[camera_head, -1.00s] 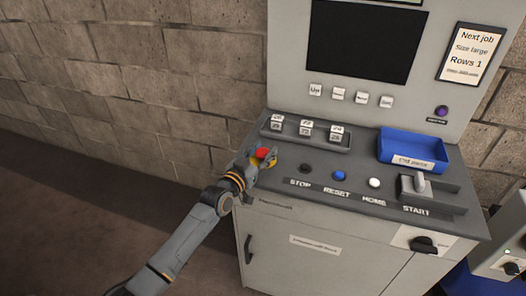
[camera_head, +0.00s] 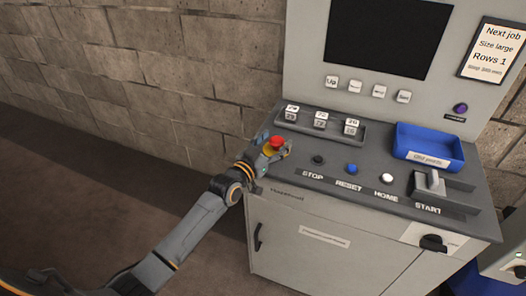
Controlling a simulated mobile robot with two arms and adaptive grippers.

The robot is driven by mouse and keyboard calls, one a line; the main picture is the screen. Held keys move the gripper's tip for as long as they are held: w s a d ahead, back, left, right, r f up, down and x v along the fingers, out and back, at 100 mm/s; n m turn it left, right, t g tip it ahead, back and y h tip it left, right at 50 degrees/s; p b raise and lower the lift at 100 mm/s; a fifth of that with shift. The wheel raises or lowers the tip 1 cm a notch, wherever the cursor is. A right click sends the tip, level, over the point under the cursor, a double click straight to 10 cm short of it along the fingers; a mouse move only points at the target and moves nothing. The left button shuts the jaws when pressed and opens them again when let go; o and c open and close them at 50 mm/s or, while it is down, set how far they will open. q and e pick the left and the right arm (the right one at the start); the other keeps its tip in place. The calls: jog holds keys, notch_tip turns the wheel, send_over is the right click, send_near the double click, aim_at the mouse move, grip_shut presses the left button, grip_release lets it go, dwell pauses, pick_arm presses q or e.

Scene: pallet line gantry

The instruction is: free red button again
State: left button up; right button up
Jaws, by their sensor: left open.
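The red button (camera_head: 278,142) is a mushroom-shaped knob on a yellow base at the left end of the grey control panel (camera_head: 290,172). My left gripper (camera_head: 273,147) is open at the button, with its fingers on either side of it. I cannot tell whether the fingers touch the knob. The gripper hides part of the yellow base. My right gripper is not in view.
Black STOP (camera_head: 318,160), blue RESET (camera_head: 352,169) and white HOME (camera_head: 387,178) buttons line the panel's front. A brick wall (camera_head: 150,80) is behind.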

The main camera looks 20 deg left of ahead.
pick_arm(q)
jog(key=v, duration=1)
jog(key=shift+s, duration=0.2)
jog(key=shift+a+r, duration=0.1)
